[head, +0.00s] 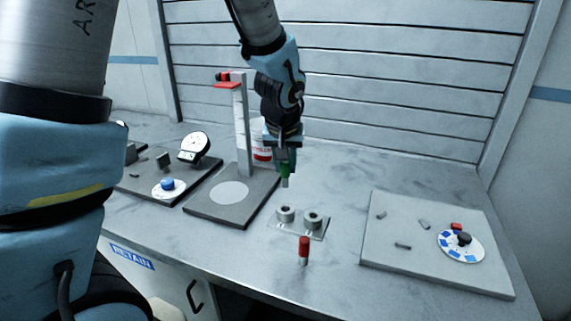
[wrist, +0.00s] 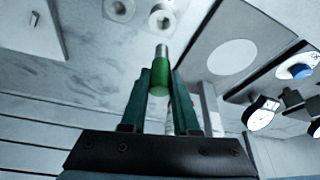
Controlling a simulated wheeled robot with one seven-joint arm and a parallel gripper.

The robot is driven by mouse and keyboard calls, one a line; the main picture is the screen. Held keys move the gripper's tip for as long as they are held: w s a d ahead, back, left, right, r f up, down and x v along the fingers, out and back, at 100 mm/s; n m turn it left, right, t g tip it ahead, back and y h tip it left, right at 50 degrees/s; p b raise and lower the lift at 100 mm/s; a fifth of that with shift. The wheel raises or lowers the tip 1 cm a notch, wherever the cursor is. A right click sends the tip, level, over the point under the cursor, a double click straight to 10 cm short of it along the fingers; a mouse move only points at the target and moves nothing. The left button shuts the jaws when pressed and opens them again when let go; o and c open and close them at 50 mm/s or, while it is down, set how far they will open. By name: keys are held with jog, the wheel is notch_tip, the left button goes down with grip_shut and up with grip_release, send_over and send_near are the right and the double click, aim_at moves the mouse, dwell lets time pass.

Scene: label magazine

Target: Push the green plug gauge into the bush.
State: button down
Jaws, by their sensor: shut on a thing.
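My gripper (head: 286,160) is shut on the green plug gauge (head: 286,172), which hangs upright with its grey metal end down, above the table. In the wrist view the green handle (wrist: 150,78) sits between the fingertips, its metal tip pointing away from my gripper. Two grey ring-shaped bushes, a left bush (head: 285,214) and a right bush (head: 312,221), stand on a small plate, below and in front of the held gauge. The gauge is apart from both. A red plug gauge (head: 304,250) stands upright in front of the plate.
A dark base with a column (head: 241,125) and red arm stands left of my gripper, a white and red tub (head: 262,154) behind it. A dial gauge (head: 194,147) is farther left. A grey board (head: 440,270) with small parts and a round dial lies at right.

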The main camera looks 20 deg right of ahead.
jog(key=b, duration=0.5)
send_over(286, 205)
jog(key=s, duration=0.1)
jog(key=shift+s+a+f, duration=0.1)
jog(key=shift+a+f, duration=0.1)
jog(key=shift+f, duration=1.3)
jog(key=shift+s+a+f, duration=0.1)
jog(key=shift+a+f, duration=0.05)
jog(key=shift+f, duration=1.3)
jog(key=shift+f+b, duration=2.1)
jog(key=shift+b, duration=0.4)
jog(key=c, duration=0.6)
grip_release()
jog(key=shift+r, duration=0.1)
jog(key=b+v, duration=0.1)
jog(key=v, duration=0.9)
jog(key=shift+s+r, duration=0.1)
jog(key=shift+r, duration=0.3)
